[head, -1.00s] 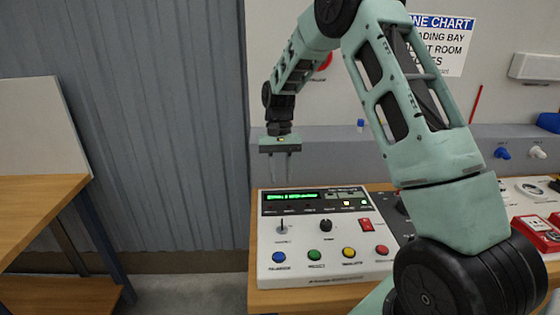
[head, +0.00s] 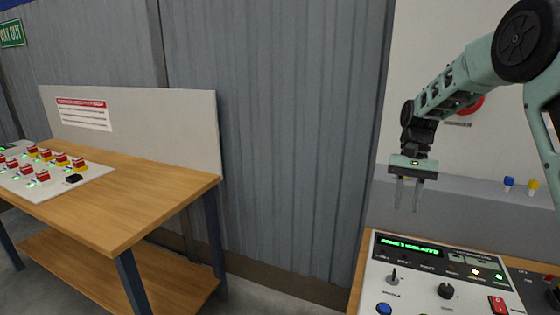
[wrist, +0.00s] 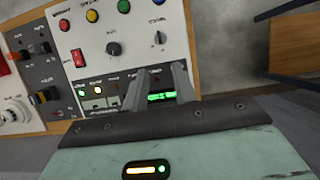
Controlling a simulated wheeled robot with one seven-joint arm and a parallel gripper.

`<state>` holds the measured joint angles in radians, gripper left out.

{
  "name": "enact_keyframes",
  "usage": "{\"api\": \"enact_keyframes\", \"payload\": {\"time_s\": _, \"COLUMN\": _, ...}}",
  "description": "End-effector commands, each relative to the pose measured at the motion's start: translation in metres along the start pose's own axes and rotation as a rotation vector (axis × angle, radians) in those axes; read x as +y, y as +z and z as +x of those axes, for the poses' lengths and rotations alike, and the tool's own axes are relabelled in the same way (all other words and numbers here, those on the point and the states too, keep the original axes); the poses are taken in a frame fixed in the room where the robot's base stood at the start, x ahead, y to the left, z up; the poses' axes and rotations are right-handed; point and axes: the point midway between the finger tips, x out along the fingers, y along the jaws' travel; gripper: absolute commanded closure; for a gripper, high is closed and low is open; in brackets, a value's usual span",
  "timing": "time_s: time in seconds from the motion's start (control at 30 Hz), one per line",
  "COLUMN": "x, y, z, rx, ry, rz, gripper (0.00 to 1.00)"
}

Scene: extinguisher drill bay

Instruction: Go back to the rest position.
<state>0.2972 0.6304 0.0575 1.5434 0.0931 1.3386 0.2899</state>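My gripper (head: 408,194) hangs on my raised arm at the right of the head view, fingers pointing down. The two fingers are apart with nothing between them, so it is open and empty. It is above and behind the white control panel (head: 375,272), not touching it. In the wrist view the fingers (wrist: 160,82) show apart in front of the panel's green-lit display (wrist: 161,96). The panel (wrist: 150,15) carries coloured buttons, a knob and a toggle.
A wooden table (head: 130,205) with a lower shelf and a white backboard (head: 160,112) stands at the left. A board with several red buttons (head: 85,178) lies on it. Floor shows between the two tables. Blue (head: 508,184) and yellow (head: 532,187) knobs are behind my gripper.

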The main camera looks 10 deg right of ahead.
Motion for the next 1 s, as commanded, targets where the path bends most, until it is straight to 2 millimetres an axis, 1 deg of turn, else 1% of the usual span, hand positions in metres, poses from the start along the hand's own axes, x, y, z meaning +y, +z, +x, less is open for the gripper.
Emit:
{"api": "enact_keyframes", "payload": {"time_s": 0.07, "x": -0.014, "y": 0.013, "z": 0.001, "rx": 0.010, "ry": 0.004, "rz": -0.041, "gripper": 0.73}}
{"api": "enact_keyframes", "payload": {"time_s": 0.17, "x": -0.045, "y": 0.047, "z": 0.007, "rx": 0.038, "ry": 0.014, "rz": -0.150, "gripper": 0.73}}
{"api": "enact_keyframes", "payload": {"time_s": 0.2, "x": -0.060, "y": 0.067, "z": 0.011, "rx": 0.054, "ry": 0.020, "rz": -0.210, "gripper": 0.73}}
{"api": "enact_keyframes", "payload": {"time_s": 0.27, "x": -0.083, "y": 0.102, "z": 0.020, "rx": 0.081, "ry": 0.031, "rz": -0.314, "gripper": 0.73}}
{"api": "enact_keyframes", "payload": {"time_s": 0.3, "x": -0.096, "y": 0.128, "z": 0.028, "rx": 0.100, "ry": 0.040, "rz": -0.389, "gripper": 0.73}}
{"api": "enact_keyframes", "payload": {"time_s": 0.37, "x": -0.111, "y": 0.167, "z": 0.041, "rx": 0.130, "ry": 0.055, "rz": -0.502, "gripper": 0.73}}
{"api": "enact_keyframes", "payload": {"time_s": 0.4, "x": -0.118, "y": 0.194, "z": 0.051, "rx": 0.149, "ry": 0.066, "rz": -0.578, "gripper": 0.73}}
{"api": "enact_keyframes", "payload": {"time_s": 0.43, "x": -0.122, "y": 0.214, "z": 0.058, "rx": 0.164, "ry": 0.075, "rz": -0.638, "gripper": 0.73}}
{"api": "enact_keyframes", "payload": {"time_s": 0.47, "x": -0.124, "y": 0.234, "z": 0.066, "rx": 0.180, "ry": 0.085, "rz": -0.697, "gripper": 0.73}}
{"api": "enact_keyframes", "payload": {"time_s": 0.5, "x": -0.124, "y": 0.260, "z": 0.078, "rx": 0.202, "ry": 0.098, "rz": -0.777, "gripper": 0.73}}
{"api": "enact_keyframes", "payload": {"time_s": 0.57, "x": -0.119, "y": 0.294, "z": 0.095, "rx": 0.232, "ry": 0.118, "rz": -0.890, "gripper": 0.73}}
{"api": "enact_keyframes", "payload": {"time_s": 0.6, "x": -0.114, "y": 0.314, "z": 0.105, "rx": 0.252, "ry": 0.131, "rz": -0.959, "gripper": 0.73}}
{"api": "enact_keyframes", "payload": {"time_s": 0.7, "x": -0.097, "y": 0.351, "z": 0.128, "rx": 0.295, "ry": 0.159, "rz": -1.106, "gripper": 0.73}}
{"api": "enact_keyframes", "payload": {"time_s": 0.8, "x": -0.082, "y": 0.371, "z": 0.143, "rx": 0.323, "ry": 0.178, "rz": -1.196, "gripper": 0.73}}
{"api": "enact_keyframes", "payload": {"time_s": 0.83, "x": -0.079, "y": 0.374, "z": 0.145, "rx": 0.329, "ry": 0.181, "rz": -1.213, "gripper": 0.73}}
{"api": "enact_keyframes", "payload": {"time_s": 0.9, "x": -0.075, "y": 0.378, "z": 0.149, "rx": 0.337, "ry": 0.187, "rz": -1.240, "gripper": 0.73}}
{"api": "enact_keyframes", "payload": {"time_s": 1.0, "x": -0.074, "y": 0.379, "z": 0.150, "rx": 0.339, "ry": 0.187, "rz": -1.243, "gripper": 0.73}}
